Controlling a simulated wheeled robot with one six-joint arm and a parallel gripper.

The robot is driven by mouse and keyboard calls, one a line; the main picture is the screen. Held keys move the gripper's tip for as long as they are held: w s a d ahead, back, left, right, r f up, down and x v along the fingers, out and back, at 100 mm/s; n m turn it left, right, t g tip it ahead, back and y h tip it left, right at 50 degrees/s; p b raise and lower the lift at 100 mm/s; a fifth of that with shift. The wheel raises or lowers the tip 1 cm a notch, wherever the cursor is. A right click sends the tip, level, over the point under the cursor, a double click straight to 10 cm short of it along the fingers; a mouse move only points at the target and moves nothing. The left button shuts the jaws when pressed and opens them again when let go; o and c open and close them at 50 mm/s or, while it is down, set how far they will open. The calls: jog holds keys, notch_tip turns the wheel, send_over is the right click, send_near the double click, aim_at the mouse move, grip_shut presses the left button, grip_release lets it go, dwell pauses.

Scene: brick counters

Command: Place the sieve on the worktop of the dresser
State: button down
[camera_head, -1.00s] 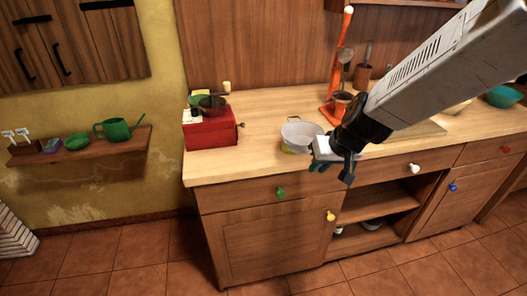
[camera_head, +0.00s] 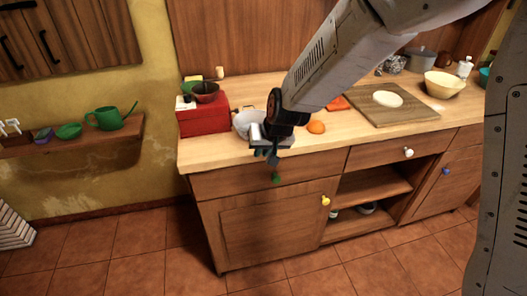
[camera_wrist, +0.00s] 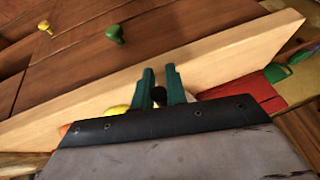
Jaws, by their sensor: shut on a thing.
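The pale, bowl-shaped sieve (camera_head: 246,121) is at the left part of the dresser's wooden worktop (camera_head: 215,158), just right of the red box. My gripper (camera_head: 268,152) is at the worktop's front edge, partly covering the sieve. In the wrist view the two teal fingers (camera_wrist: 160,88) are closed around a small dark piece (camera_wrist: 159,96), which looks like the sieve's handle. A little white shows behind them. Whether the sieve's bottom touches the worktop I cannot tell.
A red box (camera_head: 203,121) with a dark bowl on top stands left. An orange (camera_head: 316,127) and a board with dough (camera_head: 391,108) lie right. A yellow fruit (camera_wrist: 117,110) shows near the fingers. A cream bowl (camera_head: 444,84) stands further right.

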jog(key=shift+f, duration=0.25)
jog(key=c, duration=1.4)
grip_release()
jog(key=s+d+r, duration=0.4)
jog(key=d+r, duration=0.2)
jog(key=r, duration=0.2)
jog(key=s+d+r, duration=0.5)
jog(key=d+r, duration=0.1)
jog(key=r, duration=0.1)
jog(key=s+d+r+m+g+h, duration=0.1)
jog(key=s+d+r, duration=0.1)
jog(key=s+d, duration=0.6)
jog(key=s+d+r+m+g+h, duration=0.1)
jog(key=s+d+g+h, duration=0.1)
jog(key=s+d, duration=0.7)
jog(key=s, duration=0.5)
jog(key=shift+r+m, duration=0.3)
jog(key=shift+r, duration=0.05)
jog(key=shift+s, duration=0.1)
